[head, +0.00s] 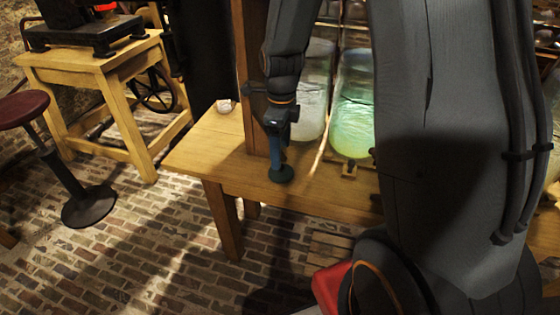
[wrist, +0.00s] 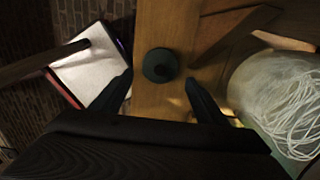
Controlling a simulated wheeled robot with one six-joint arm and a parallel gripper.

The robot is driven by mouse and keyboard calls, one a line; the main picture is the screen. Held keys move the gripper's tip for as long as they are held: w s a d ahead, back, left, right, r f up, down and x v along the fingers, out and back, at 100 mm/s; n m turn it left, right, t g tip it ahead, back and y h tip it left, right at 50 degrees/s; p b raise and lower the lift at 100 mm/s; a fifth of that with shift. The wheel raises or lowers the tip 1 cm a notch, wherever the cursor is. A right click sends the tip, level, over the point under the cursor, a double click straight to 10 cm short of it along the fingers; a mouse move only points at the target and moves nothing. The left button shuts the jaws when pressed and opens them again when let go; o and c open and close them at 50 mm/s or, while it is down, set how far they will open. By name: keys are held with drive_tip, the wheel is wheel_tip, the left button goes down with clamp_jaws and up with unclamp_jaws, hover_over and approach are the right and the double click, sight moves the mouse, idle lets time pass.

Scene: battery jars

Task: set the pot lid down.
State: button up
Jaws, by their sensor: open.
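The pot lid (head: 281,174) is a small dark green disc lying on the wooden table near its front edge. In the wrist view the lid (wrist: 160,65) shows from above as a round disc with a darker knob in its middle. My gripper (head: 279,158) is just above the lid in the head view. In the wrist view its two fingers (wrist: 161,90) are spread wide, one on each side of the lid's line, with nothing between them. I cannot tell whether a fingertip touches the lid.
Glass jars (head: 353,110) with pale green contents stand behind and right of the gripper. A wooden post (head: 250,60) rises close to its left. The table's left end (head: 205,145) is mostly clear. A red stool (head: 24,108) stands on the brick floor.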

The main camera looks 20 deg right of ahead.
wheel_tip(320, 180, up, 4)
drive_tip(key=r, duration=0.1)
drive_tip(key=s+a+r+n, duration=0.1)
drive_tip(key=s+n, duration=1.5)
drive_tip(key=n, duration=0.9)
drive_tip(key=shift+s+a+r, duration=0.15)
drive_tip(key=shift+r, duration=0.1)
drive_tip(key=shift+a, duration=0.1)
drive_tip(key=shift+a+r, duration=0.1)
